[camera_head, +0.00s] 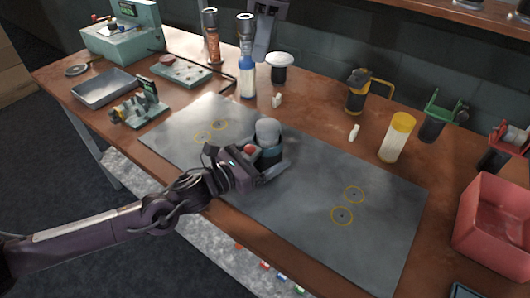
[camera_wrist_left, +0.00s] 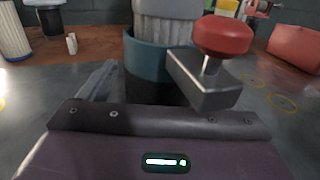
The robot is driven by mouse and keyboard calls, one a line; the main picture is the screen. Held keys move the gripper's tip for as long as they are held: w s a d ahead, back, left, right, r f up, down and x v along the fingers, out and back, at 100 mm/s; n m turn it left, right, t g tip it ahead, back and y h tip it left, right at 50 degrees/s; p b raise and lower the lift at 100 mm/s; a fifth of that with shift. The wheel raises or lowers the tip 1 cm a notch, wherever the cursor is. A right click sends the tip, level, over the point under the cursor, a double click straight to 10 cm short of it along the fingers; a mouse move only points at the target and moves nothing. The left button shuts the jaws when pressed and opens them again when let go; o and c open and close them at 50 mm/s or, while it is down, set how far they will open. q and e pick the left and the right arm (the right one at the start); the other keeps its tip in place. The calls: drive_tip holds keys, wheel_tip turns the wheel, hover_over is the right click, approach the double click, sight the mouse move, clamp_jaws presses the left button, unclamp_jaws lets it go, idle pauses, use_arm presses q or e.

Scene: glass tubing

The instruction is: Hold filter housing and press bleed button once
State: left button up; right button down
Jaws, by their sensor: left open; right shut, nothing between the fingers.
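The filter housing (camera_head: 268,132) stands upright on the grey mat, with a pale ribbed top and a dark teal collar. It fills the upper middle of the left wrist view (camera_wrist_left: 148,58). A red mushroom-shaped bleed button (camera_head: 249,149) sits on a grey side block, large in the left wrist view (camera_wrist_left: 222,36). My left gripper (camera_head: 262,165) is open at the housing's near side; one finger shows left of it and the block partly hides the other side. Contact cannot be told.
The grey mat (camera_head: 310,200) is clear around the housing, with yellow ring marks. A blue bottle (camera_head: 247,82), a white-capped jar (camera_head: 280,68) and a yellow-capped cylinder (camera_head: 397,140) stand behind. A red bin (camera_head: 495,225) is at right, a metal tray (camera_head: 105,88) at left.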

use_arm(q)
drive_tip(key=v, duration=1.2)
